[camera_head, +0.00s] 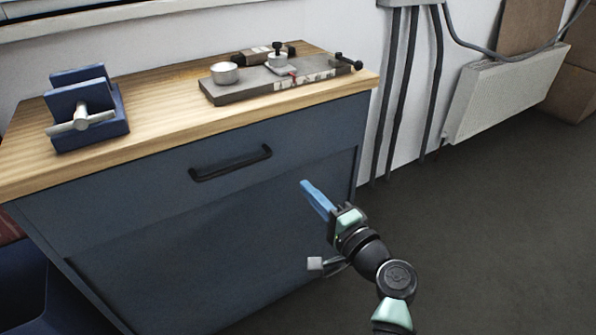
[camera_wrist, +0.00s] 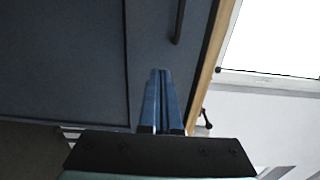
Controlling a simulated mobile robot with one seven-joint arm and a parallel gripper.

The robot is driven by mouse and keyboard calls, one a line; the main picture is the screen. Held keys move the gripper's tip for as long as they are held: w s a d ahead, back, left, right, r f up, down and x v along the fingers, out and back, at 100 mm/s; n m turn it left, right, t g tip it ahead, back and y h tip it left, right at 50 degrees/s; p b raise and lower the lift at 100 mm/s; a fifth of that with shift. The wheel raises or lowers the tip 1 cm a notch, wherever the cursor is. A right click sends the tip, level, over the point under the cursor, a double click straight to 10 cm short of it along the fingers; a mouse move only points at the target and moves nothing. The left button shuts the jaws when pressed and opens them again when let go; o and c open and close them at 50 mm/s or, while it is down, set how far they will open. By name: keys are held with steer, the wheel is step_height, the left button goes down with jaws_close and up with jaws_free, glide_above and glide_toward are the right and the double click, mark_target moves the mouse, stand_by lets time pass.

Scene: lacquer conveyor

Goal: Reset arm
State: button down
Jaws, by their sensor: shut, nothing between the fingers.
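My gripper (camera_head: 308,187) has blue fingers and hangs in front of the dark blue cabinet (camera_head: 215,245), below and to the right of its drawer handle (camera_head: 230,163) in the head view. The fingers are together with nothing between them. In the wrist view my gripper (camera_wrist: 160,75) points toward the cabinet front (camera_wrist: 60,60), and the black handle (camera_wrist: 180,20) shows just beyond the tips. I see a gap between the fingers and the handle in the head view.
On the wooden worktop (camera_head: 165,115) stand a blue vise (camera_head: 88,108) at left and a grey fixture plate (camera_head: 250,85) with a small metal cup (camera_head: 225,72). A radiator (camera_head: 503,92) and pipes line the wall. The floor (camera_head: 480,230) at right is clear.

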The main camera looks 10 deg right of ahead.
steer(key=s+a+r+n+t+h, duration=0.1)
steer(key=a+r+n, duration=0.25)
steer(key=r, duration=0.55)
steer(key=s+a+r+n+t+h, duration=0.1)
steer(key=a+r+n, duration=0.25)
steer(key=r, duration=0.55)
steer(key=s+a+r+n+t, duration=0.1)
steer(key=a+r+n+t, duration=0.2)
steer(key=r, duration=0.6)
steer(key=s+a+r+n+t+h+p, duration=0.1)
steer(key=s+a+r+n+t+h, duration=0.15)
steer(key=s+r, duration=0.75)
steer(key=s+a+r+n+t+h+p, duration=0.1)
steer(key=s+r+n+t+p, duration=0.15)
steer(key=s+r, duration=0.7)
step_height(320, 180, up, 35)
steer(key=w+p, duration=0.2)
steer(key=p, duration=3.1)
steer(key=shift+w+a+r+m, duration=0.15)
steer(key=shift+w+m, duration=0.15)
steer(key=c, duration=1.6)
jaws_free()
